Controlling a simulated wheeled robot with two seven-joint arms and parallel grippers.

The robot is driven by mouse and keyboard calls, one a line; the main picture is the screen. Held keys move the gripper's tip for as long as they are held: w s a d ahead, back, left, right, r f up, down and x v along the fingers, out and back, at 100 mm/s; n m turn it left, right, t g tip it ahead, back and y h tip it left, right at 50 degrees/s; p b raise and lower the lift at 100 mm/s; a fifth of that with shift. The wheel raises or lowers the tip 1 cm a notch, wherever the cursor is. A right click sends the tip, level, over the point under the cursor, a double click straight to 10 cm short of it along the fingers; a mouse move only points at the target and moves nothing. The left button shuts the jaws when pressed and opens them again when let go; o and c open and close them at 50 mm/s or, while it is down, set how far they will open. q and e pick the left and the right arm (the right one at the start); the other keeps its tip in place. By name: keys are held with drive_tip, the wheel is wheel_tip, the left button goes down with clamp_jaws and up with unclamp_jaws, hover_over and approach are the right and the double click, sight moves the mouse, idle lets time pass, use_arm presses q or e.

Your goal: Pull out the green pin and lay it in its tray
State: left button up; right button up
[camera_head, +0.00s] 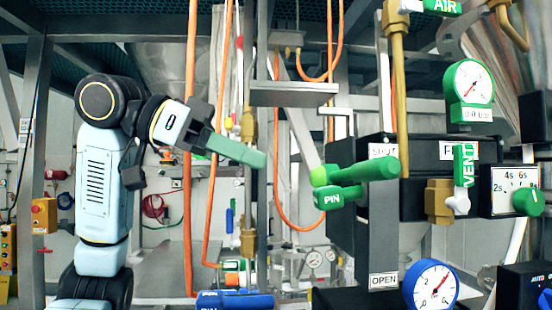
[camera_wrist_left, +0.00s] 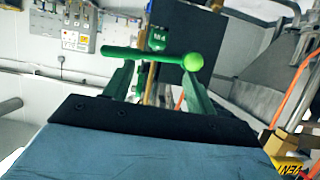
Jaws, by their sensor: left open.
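In the left wrist view, the pin's bar (camera_wrist_left: 150,53) lies across, just beyond the two open fingertips (camera_wrist_left: 160,72), and nothing is held. I cannot make out the pin's tray for certain. My right gripper is not in view.
The black housing (camera_head: 345,240) carries gauges, brass valves and an OPEN label. Orange hoses (camera_head: 190,200) hang near my left arm. A grey plate (camera_head: 293,94) juts out above the gap. Free air lies between gripper and pin.

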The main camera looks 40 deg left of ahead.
sight(314, 190)
use_arm(q)
drive_tip(key=x, duration=0.6)
drive_tip(key=shift+s+d+f, duration=0.1)
drive_tip(key=shift+d+f, duration=0.05)
drive_tip(key=shift+d, duration=0.25)
drive_tip(key=p+x, duration=0.1)
drive_tip(key=x, duration=0.4)
drive_tip(key=shift+w+d+f, duration=0.1)
drive_tip(key=shift+w+d, duration=0.15)
drive_tip(key=shift+w, duration=0.1)
drive_tip(key=shift+w+d+f, duration=0.1)
drive_tip(key=shift+w, duration=0.05)
drive_tip(key=c, duration=1.1)
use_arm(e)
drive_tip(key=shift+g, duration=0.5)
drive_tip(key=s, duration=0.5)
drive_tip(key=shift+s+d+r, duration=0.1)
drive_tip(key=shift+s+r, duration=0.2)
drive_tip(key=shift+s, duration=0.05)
use_arm(q)
drive_tip(key=shift+s+a, duration=0.4)
